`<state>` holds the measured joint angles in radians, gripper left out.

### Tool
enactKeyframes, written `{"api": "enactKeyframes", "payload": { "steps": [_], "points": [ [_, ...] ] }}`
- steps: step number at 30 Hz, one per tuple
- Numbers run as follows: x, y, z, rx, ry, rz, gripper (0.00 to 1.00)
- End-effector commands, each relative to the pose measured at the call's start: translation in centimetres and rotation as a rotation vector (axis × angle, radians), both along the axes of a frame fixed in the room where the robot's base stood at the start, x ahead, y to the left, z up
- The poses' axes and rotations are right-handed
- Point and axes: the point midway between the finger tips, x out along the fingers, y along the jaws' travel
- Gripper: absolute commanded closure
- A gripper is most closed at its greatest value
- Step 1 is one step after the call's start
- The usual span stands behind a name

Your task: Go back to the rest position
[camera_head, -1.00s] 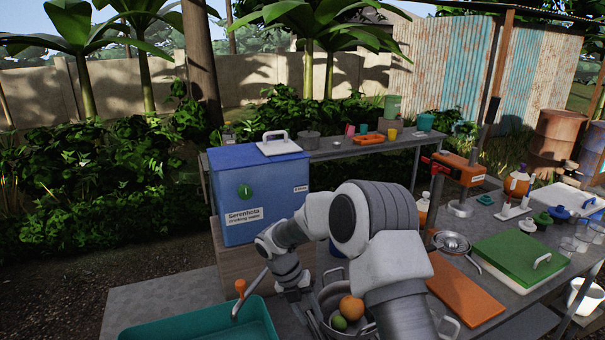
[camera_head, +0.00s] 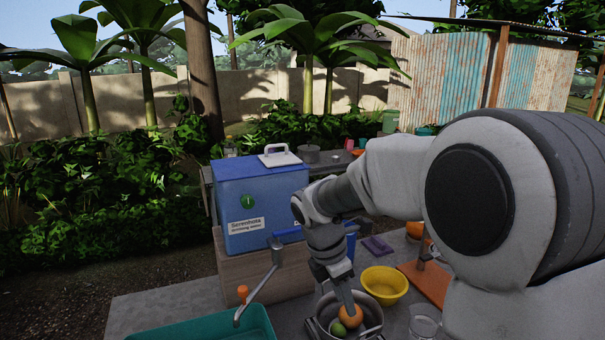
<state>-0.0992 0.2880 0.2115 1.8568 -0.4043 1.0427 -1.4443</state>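My arm reaches in from the right and crosses the front of the view. My gripper (camera_head: 347,298) points down over a metal pot (camera_head: 374,332), close above an orange fruit (camera_head: 350,318). A small green fruit (camera_head: 338,329) lies beside the orange fruit in the pot. The fingertips are small and partly merge with the fruit behind them. I cannot tell whether they touch the orange fruit or whether they are open or shut.
A blue water box (camera_head: 262,200) stands on a wooden block behind the pot. A tap (camera_head: 262,285) and a teal basin (camera_head: 205,328) are at left. A yellow bowl (camera_head: 385,286) and a clear glass (camera_head: 424,325) stand right of the pot. My arm hides most of the right side.

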Motion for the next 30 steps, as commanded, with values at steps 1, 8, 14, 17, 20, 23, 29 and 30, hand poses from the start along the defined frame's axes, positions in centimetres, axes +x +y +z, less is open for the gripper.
{"api": "enactKeyframes", "payload": {
  "steps": [1,8,14,17,20,23,29,30],
  "points": [
    [-1.1,-0.7,1.5,0.02,-0.047,-0.093,0.6],
    [-6.2,-3.0,6.0,0.138,-0.232,-0.535,0.6],
    [-10.9,-4.6,8.5,0.277,-0.371,-0.922,0.6],
    [-13.3,-5.1,9.3,0.358,-0.428,-1.115,0.6],
    [-15.6,-5.6,9.8,0.448,-0.478,-1.309,0.6],
    [-17.7,-5.8,9.9,0.542,-0.51,-1.495,0.6],
    [-20.5,-5.9,9.7,0.689,-0.535,-1.761,0.6],
    [-20.8,-5.9,9.6,0.707,-0.535,-1.792,0.6]
  ]
}}
